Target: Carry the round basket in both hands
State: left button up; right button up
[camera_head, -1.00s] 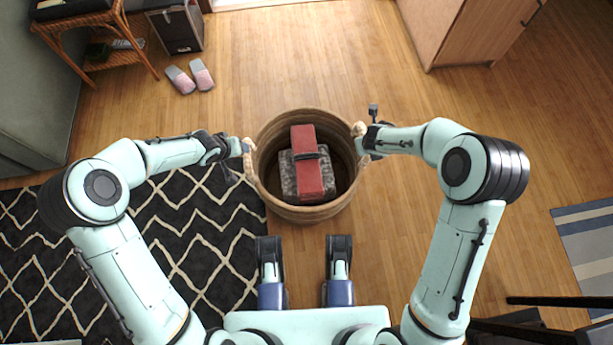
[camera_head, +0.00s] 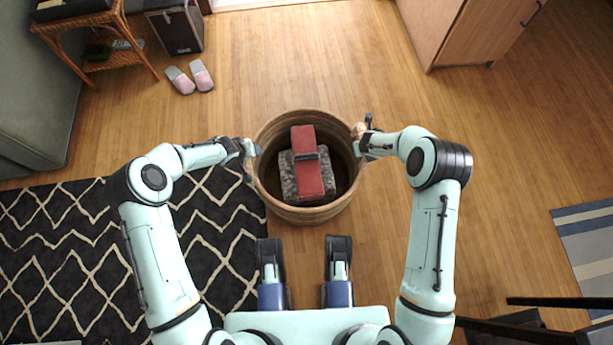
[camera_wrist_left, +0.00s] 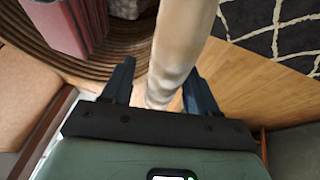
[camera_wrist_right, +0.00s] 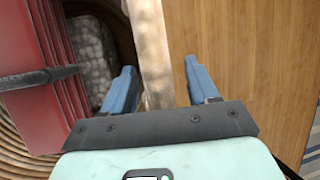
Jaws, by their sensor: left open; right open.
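The round woven basket (camera_head: 312,213) stands on the wooden floor in front of me in the head view. It has a pale handle on each side and holds a red box-like item (camera_head: 307,165) with a dark band, over a grey speckled item (camera_head: 287,175). My left gripper (camera_head: 250,150) is at the basket's left handle. In the left wrist view the handle (camera_wrist_left: 180,45) passes between its open fingers. My right gripper (camera_head: 359,146) is at the right handle. In the right wrist view that handle (camera_wrist_right: 150,45) lies between its open fingers, closer to the left finger.
A black rug with white zigzag lines (camera_head: 110,250) lies at left. Slippers (camera_head: 190,77) and a wicker side table (camera_head: 100,40) are at the back left, beside a green sofa (camera_head: 40,90). A wooden cabinet (camera_head: 475,35) stands at the back right. Floor right of the basket is clear.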

pick_arm(q)
jog(key=shift+w+f, duration=0.25)
jog(key=shift+f, duration=0.25)
pick_arm(e)
jog(key=shift+w+d+f, duration=0.1)
jog(key=shift+w+f, duration=0.1)
jog(key=shift+f, duration=0.3)
pick_arm(q)
grip_shut()
pick_arm(e)
grip_shut()
dwell(0.4)
pick_arm(q)
jog(key=shift+w+d+r, duration=0.1)
jog(key=shift+r, duration=0.1)
pick_arm(e)
jog(key=shift+w+r, duration=0.1)
jog(key=shift+r, duration=0.05)
